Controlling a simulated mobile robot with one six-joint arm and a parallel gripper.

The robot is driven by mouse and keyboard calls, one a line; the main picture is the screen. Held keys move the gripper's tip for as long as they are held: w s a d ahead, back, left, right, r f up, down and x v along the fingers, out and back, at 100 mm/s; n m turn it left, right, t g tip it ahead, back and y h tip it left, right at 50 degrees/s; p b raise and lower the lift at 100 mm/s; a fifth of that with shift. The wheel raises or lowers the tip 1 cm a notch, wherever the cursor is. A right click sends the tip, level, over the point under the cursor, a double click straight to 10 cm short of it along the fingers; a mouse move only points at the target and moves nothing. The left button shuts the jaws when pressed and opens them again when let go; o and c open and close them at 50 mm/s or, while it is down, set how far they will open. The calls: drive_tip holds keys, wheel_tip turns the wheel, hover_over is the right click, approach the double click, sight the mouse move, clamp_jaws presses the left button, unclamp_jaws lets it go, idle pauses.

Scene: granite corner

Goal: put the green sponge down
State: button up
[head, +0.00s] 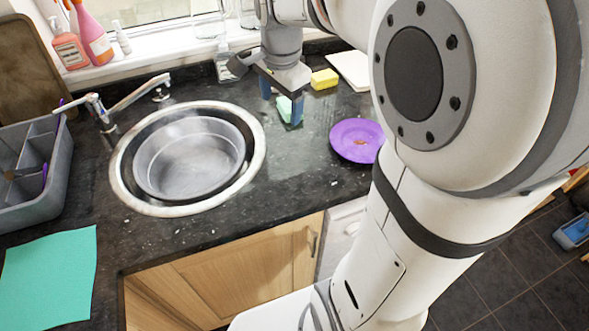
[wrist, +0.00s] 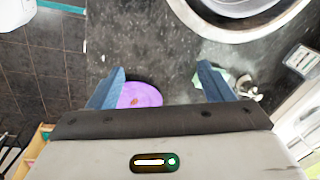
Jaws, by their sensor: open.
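The green sponge (head: 284,107) is on or just above the dark granite counter, to the right of the sink, partly hidden by a blue finger of my gripper (head: 282,98). My gripper is open and low over the counter, with its fingers pointing down. In the wrist view the two blue fingers stand wide apart (wrist: 161,80). The sponge shows there as a pale green patch (wrist: 227,77) beside the right finger, mostly hidden by it. I cannot tell whether the finger touches it.
A purple plate (head: 357,140) with a brown mark lies to the right. A yellow sponge (head: 324,79) and white board (head: 352,67) are behind. A steel pan (head: 190,160) sits in the sink (head: 120,180), with the tap (head: 135,95) behind. A grey rack (head: 35,205) and teal cloth (head: 50,280) are left.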

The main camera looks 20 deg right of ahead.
drive_tip(key=s+a+f+n, duration=0.1)
drive_tip(key=s+f+n, duration=0.1)
drive_tip(key=s+n, duration=0.5)
drive_tip(key=s+a+f+n+t, duration=0.1)
drive_tip(key=s+a+f+n, duration=0.1)
drive_tip(key=s+n, duration=0.4)
drive_tip(key=shift+s+f+n, duration=0.4)
drive_tip(key=shift+s, duration=0.55)
